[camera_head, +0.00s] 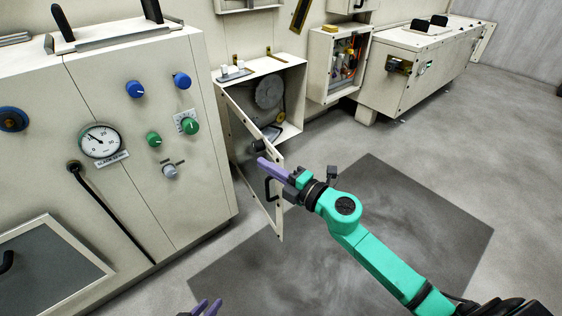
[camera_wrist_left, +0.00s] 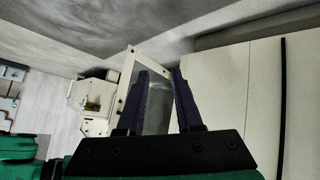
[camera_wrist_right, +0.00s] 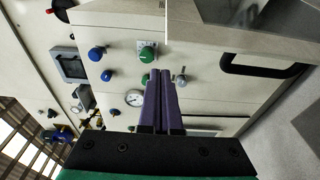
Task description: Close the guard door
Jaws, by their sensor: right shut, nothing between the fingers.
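The guard door (camera_head: 266,213) is a cream panel with a window and a black handle (camera_head: 270,189). It stands swung open from the cream housing (camera_head: 291,84), whose inside with a round grey part shows. In the right wrist view the door's handle (camera_wrist_right: 266,67) lies to the right of the shut fingers (camera_wrist_right: 160,74). My left gripper (camera_head: 207,306) is open and empty at the bottom edge; its fingers are apart in the left wrist view (camera_wrist_left: 160,75).
A large cream cabinet (camera_head: 140,185) with knobs and a gauge (camera_head: 100,140) stands left of the door. An open electrical box (camera_head: 322,65) and a long low machine (camera_head: 420,60) stand beyond. A dark mat (camera_head: 410,210) lies on clear floor at right.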

